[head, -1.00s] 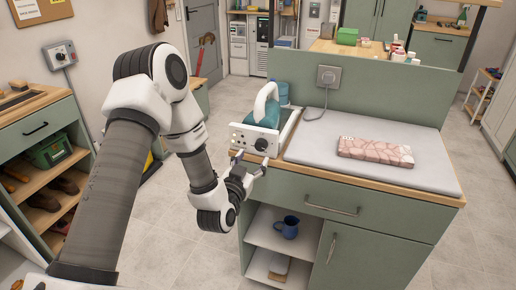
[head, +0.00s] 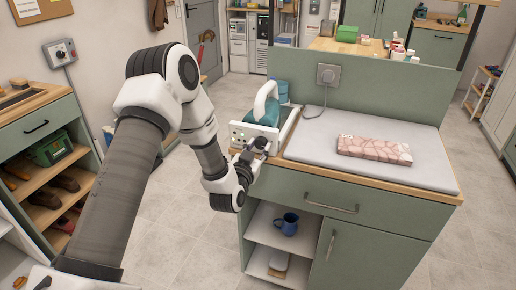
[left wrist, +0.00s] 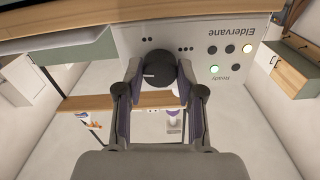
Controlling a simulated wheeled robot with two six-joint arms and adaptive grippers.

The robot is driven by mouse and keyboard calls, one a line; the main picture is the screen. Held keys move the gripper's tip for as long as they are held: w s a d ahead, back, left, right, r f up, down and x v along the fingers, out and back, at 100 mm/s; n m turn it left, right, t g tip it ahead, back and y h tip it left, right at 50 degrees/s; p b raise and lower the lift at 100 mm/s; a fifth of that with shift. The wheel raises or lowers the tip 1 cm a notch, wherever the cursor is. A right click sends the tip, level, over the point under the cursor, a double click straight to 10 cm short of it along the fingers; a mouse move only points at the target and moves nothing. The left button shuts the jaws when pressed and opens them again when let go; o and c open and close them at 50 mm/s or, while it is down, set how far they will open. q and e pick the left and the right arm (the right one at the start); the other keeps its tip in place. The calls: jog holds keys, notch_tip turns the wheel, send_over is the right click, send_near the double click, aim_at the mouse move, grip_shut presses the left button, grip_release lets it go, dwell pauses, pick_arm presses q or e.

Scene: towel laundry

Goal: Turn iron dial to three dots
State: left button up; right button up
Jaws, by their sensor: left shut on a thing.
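The iron station's white front panel (head: 241,130) stands at the left end of the counter, with a teal iron (head: 264,113) with a white handle on top. My left gripper (head: 260,145) is at the panel's right part and hides most of the dial in the head view. In the left wrist view the round black dial (left wrist: 161,66) sits between the fingers of my left gripper (left wrist: 160,88), which are shut on it. A short white mark on the dial points to the picture's left. Small groups of dots are printed around it. My right gripper is out of view.
Lit and dark round lamps (left wrist: 213,68) and upside-down lettering show beside the dial. A folded pink patterned towel (head: 374,150) lies on the grey pad (head: 310,148). A blue mug (head: 287,224) stands on the shelf below. A wall socket (head: 328,76) with a cord is behind.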

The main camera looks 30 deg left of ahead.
pick_arm(q)
jog(key=m+p, duration=0.2)
jog(key=m, duration=0.2)
jog(key=shift+r+m, duration=0.15)
jog(key=shift+m, duration=0.15)
jog(key=m+p, duration=0.2)
jog(key=m, duration=0.1)
jog(key=shift+m, duration=0.3)
jog(key=m+p, duration=0.2)
jog(key=m, duration=0.2)
jog(key=shift+r+p, duration=0.15)
jog(key=shift+p, duration=0.2)
jog(key=m+p, duration=0.2)
jog(key=m, duration=0.2)
jog(key=m+p, duration=0.5)
jog(key=m, duration=0.2)
jog(key=shift+r, duration=0.15)
jog(key=m+p, duration=0.2)
jog(key=m, duration=0.3)
jog(key=shift+w+p, duration=0.1)
jog(key=shift+p, duration=0.3)
